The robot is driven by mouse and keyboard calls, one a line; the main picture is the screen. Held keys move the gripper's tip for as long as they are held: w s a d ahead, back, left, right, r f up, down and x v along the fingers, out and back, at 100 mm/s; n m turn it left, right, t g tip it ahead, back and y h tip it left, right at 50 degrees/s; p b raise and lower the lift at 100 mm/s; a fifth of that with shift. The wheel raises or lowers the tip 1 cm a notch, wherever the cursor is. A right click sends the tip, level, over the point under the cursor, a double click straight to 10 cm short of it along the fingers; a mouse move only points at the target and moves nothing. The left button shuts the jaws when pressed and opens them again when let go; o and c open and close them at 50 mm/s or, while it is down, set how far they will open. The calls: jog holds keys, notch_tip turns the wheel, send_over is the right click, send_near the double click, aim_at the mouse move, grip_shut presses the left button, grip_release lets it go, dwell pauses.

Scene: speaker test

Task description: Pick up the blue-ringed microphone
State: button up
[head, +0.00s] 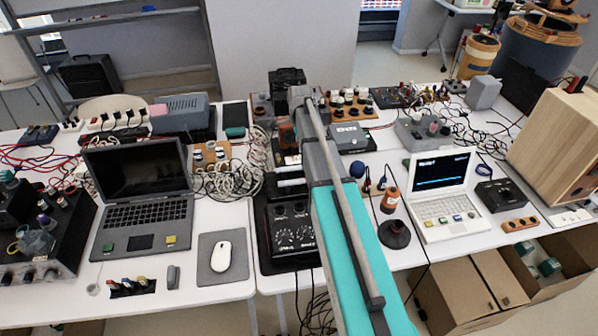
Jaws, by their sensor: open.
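Several small dark-blue round-headed items stand just right of my teal arm in the head view, one of them a dark-blue ball (358,170). They may be microphones, but they are too small for me to make out a blue ring with certainty. My teal and grey arm reaches from the bottom edge up over the middle of the tables. My gripper's fingers cannot be made out, and the arm hides part of the table beneath it.
A white laptop (445,200) is close on the right, with a wooden speaker box (555,145) beyond it. A black mixer (290,232) lies left of my arm. A dark laptop (140,190) and mouse (222,256) are farther left. Cables crowd the tables; the front edges are partly clear.

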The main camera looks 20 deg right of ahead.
aim_at(301, 166)
jog(key=shift+f+b, duration=2.75)
jog(key=shift+f, duration=0.3)
jog(key=shift+f, duration=0.1)
jog(key=shift+s+d+f+b, duration=0.1)
jog(key=shift+f+b, duration=1.2)
jog(key=shift+d+f+b, duration=0.1)
jog(key=shift+f+b, duration=1.15)
jog(key=shift+b, duration=0.05)
jog(key=shift+c, duration=0.3)
grip_shut()
